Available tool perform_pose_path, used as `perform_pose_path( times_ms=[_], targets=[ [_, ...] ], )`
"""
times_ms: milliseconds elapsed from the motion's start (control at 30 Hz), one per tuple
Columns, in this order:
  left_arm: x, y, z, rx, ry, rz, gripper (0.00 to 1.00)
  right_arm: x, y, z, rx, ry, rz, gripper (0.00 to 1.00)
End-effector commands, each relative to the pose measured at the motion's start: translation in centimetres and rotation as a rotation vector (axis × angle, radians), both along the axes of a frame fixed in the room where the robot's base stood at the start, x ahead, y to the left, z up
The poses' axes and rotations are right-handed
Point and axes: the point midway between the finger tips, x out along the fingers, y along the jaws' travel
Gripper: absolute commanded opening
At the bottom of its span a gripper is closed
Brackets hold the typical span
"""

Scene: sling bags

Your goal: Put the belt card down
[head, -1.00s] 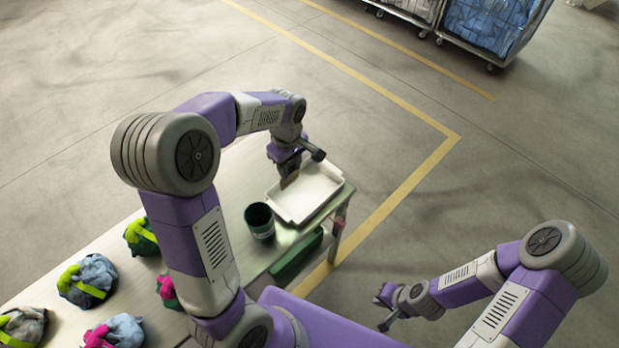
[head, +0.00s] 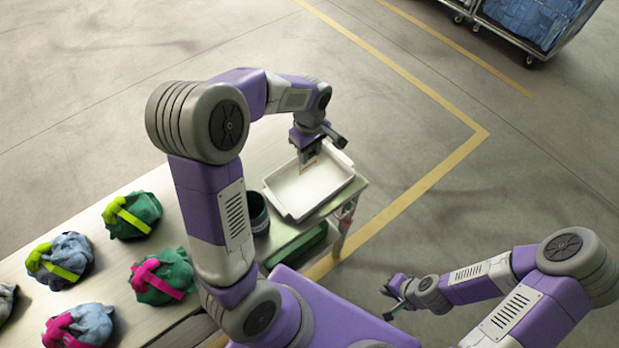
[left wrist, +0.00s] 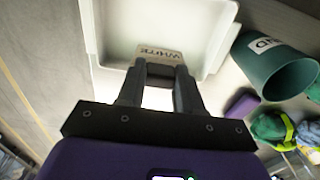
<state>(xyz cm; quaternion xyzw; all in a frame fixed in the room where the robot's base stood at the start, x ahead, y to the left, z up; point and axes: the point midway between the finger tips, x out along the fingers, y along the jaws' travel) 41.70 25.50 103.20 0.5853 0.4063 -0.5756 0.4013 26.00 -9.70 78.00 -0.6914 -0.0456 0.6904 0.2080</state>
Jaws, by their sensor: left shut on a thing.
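My left gripper (head: 308,160) is over the back of a white tray (head: 296,213) at the right end of the table. It is shut on a belt card (left wrist: 158,54), a small tan card with the word WHITE on it, seen in the left wrist view. In the head view the card shows as a small brown piece below the fingers. I cannot tell whether it touches the tray floor. The tray also shows in the left wrist view (left wrist: 92,30). My right gripper (head: 394,296) hangs away from the table at the lower right; its jaw state is unclear.
A dark green cup (head: 257,214) stands beside the tray; it carries a label in the left wrist view. Several folded sling bags with bright belts, such as a green one (head: 132,215), lie on the table's left part. A wheeled cart (head: 530,22) stands far behind.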

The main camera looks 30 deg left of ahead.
Motion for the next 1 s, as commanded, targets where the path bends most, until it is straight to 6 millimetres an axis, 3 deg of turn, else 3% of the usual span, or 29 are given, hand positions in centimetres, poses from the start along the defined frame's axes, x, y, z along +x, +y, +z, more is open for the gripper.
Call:
perform_pose_path(
  times_ms=[133, 367, 600, 967, 1000],
  targets=[
    [-0.1, 0.0, -3.0, 0.0, 0.004, 0.001, 0.01, 0.0, 0.0, -0.5, 0.0, 0.0, 0.0, 0.0],
    [-0.1, 0.0, -5.0, 0.0, 0.003, 0.001, 0.01, 0.0, 0.0, -0.7, 0.0, 0.0, 0.0, 0.0],
    [0.0, 0.1, -8.1, 0.001, 0.002, 0.0, 0.01, 0.0, 0.0, -1.2, 0.0, 0.0, 0.0, 0.0],
    [0.0, 0.0, -8.5, 0.0, 0.001, 0.0, 0.01, 0.0, 0.0, -1.5, 0.0, 0.0, 0.0, 0.0],
    [0.0, 0.0, -8.5, 0.0, 0.001, 0.0, 0.37, 0.0, 0.0, -1.5, 0.0, 0.0, 0.0, 0.0]
  ],
)
